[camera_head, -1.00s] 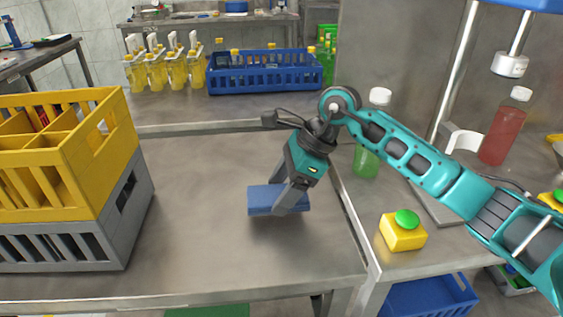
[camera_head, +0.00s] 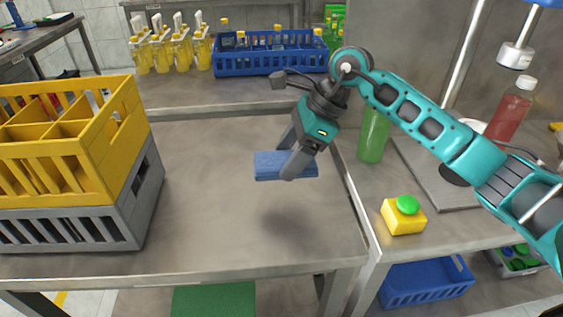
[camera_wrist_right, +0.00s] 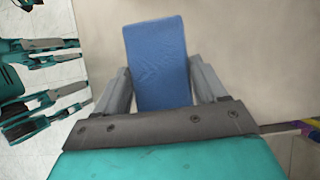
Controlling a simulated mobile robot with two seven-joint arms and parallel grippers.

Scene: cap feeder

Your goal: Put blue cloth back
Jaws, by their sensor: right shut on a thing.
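The blue cloth (camera_head: 270,165) is a flat, folded blue rectangle. My right gripper (camera_head: 294,165) is shut on it and holds it above the metal table (camera_head: 210,220), with a shadow on the table below. In the right wrist view the cloth (camera_wrist_right: 157,62) stands out between the two fingers of my right gripper (camera_wrist_right: 163,88). The left gripper does not show in the head view. Part of another teal arm with grey fingers (camera_wrist_right: 50,97) shows at the left of the right wrist view, where I cannot tell its jaw state.
A yellow crate (camera_head: 60,170) sits on a grey crate (camera_head: 150,190) at the left. A blue crate of bottles (camera_head: 270,66) and yellow bottles (camera_head: 163,52) stand behind. At right are a green bottle (camera_head: 372,135), a yellow box with green button (camera_head: 403,218) and a red bottle (camera_head: 510,112).

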